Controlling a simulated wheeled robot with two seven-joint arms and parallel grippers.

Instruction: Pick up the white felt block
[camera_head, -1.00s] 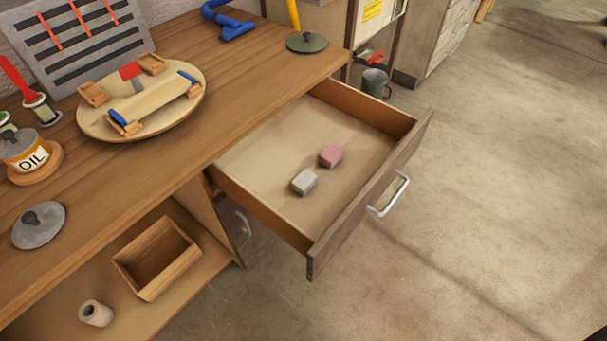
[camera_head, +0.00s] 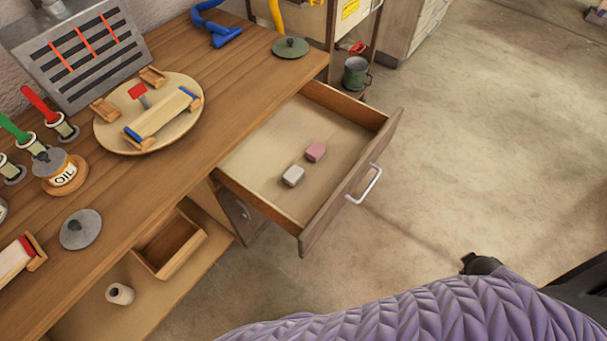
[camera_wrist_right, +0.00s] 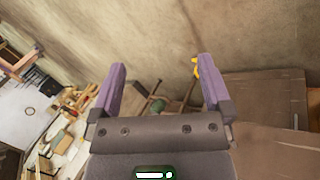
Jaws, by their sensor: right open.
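The white felt block (camera_head: 293,176) lies in the open drawer (camera_head: 258,200), near the drawer's middle. A pink block (camera_head: 316,152) lies just behind it to the right, close beside it. My right gripper (camera_wrist_right: 160,85) shows in the right wrist view with its two purple fingers spread apart and nothing between them. The wrist view shows a wall and a cluttered bench, not the white block. In the head view my purple right arm crosses the lower right, well away from the drawer, and its gripper cannot be made out there. My left gripper is not in view.
The drawer juts out from the wooden bench (camera_head: 190,160), with a metal handle (camera_head: 366,186) on its front. An open box (camera_head: 170,247) sits on the lower shelf. Floor right of the drawer is clear.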

